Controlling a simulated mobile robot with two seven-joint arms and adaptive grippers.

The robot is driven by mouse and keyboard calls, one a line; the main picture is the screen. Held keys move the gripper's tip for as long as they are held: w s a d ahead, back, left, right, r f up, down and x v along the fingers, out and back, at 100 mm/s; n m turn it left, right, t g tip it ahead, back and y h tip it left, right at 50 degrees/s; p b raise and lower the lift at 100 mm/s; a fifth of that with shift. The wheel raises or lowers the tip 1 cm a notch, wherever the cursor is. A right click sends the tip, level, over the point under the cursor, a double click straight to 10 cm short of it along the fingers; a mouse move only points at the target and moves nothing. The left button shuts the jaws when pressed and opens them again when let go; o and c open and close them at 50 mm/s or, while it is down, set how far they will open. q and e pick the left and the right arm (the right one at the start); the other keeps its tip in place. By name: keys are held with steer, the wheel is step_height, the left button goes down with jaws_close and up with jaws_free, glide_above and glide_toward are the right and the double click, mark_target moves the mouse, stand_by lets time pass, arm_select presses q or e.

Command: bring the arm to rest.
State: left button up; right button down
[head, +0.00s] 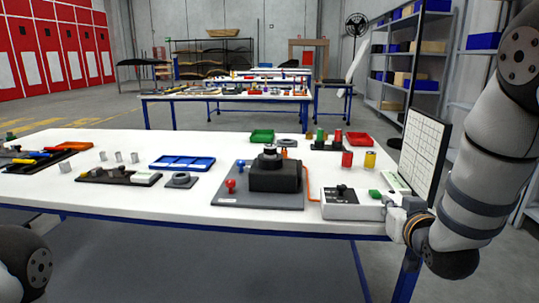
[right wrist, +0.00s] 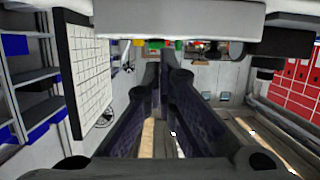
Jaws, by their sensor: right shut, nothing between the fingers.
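My right arm comes in from the right edge of the head view and bends down at the table's front right corner. My right gripper (head: 400,216) is there, beside the white control box (head: 350,204); its fingers are hard to make out in this view. In the right wrist view the two dark fingers of the right gripper (right wrist: 165,62) come together with nothing between them. Of my left arm only a dark rounded joint shows at the lower left of the head view. The left gripper is out of view.
The white table (head: 130,217) holds a black fixture (head: 275,178) on a grey plate, a blue tray (head: 182,163), and red and yellow cylinders. An upright panel (head: 423,150) stands close to my right arm. A shelf rack (head: 412,62) is behind. Floor before the table is clear.

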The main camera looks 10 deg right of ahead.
steer(key=s+a+f+n+g+y, duration=0.1)
steer(key=s+a+f+g, duration=0.25)
steer(key=s+f, duration=0.6)
steer(key=s+a+f+g+y, duration=0.15)
steer(key=s+f+g, duration=0.35)
steer(key=f, duration=0.7)
steer(key=s+a+f+g, duration=0.2)
steer(key=s+f, duration=0.1)
steer(key=s, duration=0.6)
steer(key=s+a+f+g, duration=0.2)
steer(key=s+f+g, duration=0.1)
steer(key=s, duration=0.7)
steer(key=s+a+f+n+g+y, duration=0.1)
steer(key=s+a+f+g, duration=0.1)
steer(key=s, duration=0.7)
steer(key=shift+s+f, duration=0.3)
steer(key=shift+f, duration=0.4)
